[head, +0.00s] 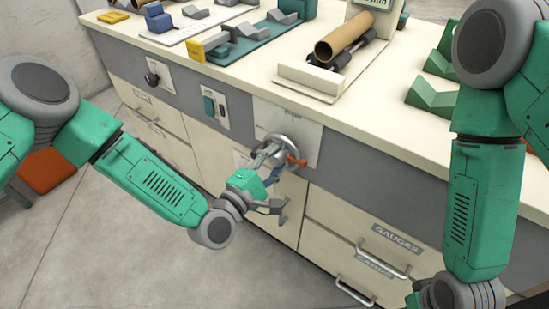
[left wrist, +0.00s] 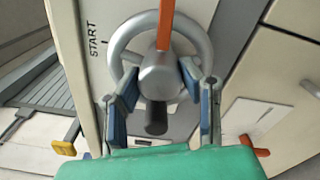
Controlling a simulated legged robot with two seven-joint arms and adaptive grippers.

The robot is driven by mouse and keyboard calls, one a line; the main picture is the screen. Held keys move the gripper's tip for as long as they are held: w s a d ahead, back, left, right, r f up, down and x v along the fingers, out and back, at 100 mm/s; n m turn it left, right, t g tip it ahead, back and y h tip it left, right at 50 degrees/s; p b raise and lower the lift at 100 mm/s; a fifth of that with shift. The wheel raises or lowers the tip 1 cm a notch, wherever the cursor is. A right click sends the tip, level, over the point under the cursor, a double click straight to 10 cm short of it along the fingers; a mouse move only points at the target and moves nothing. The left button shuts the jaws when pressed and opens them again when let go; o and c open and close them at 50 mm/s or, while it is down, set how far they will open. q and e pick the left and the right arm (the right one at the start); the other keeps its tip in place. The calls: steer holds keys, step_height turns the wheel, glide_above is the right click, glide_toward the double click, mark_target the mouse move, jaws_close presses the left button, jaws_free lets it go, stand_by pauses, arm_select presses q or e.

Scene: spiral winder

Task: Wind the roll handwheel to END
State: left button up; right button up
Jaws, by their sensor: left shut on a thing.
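The roll handwheel (head: 281,141) is a silver ring on the front of the cream bench. In the left wrist view its rim (left wrist: 120,42) surrounds a grey hub (left wrist: 157,76), and an orange pointer (left wrist: 166,24) stands up from the hub. The word START (left wrist: 97,40) is printed left of the rim; no END mark is legible. My left gripper (head: 282,172) is at the wheel, its blue-padded fingers on either side of the hub, shut on the handwheel. A dark stub (left wrist: 156,118) shows below the hub.
A cardboard tube (head: 344,37) lies in a holder on the bench top. Green V-blocks (head: 431,97) stand to its right. A black knob (head: 152,78) and a switch plate (head: 214,106) sit left of the wheel. Drawer handles (head: 383,258) stick out below right.

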arm_select(q)
steer(key=m, duration=0.5)
steer(key=shift+s+d+m+p, duration=0.2)
steer(key=shift+m+p, duration=0.2)
steer(key=m+p, duration=0.1)
steer(key=m, duration=0.3)
steer(key=shift+f, duration=0.15)
steer(key=m, duration=0.2)
steer(key=m+p, duration=0.1)
steer(key=m, duration=0.2)
steer(key=shift+s+f, duration=0.15)
steer(key=m+p, duration=0.1)
steer(key=m, duration=0.3)
steer(key=shift+a+f+m, duration=0.1)
steer(key=shift+m, duration=0.2)
steer(key=m, duration=0.4)
steer(key=shift+a+p, duration=0.1)
steer(key=shift+p, duration=0.25)
steer(key=m, duration=0.5)
steer(key=shift+w, duration=0.2)
steer(key=m+p, duration=0.1)
steer(key=m, duration=0.3)
steer(key=shift+a, duration=0.1)
steer(key=shift+m, duration=2)
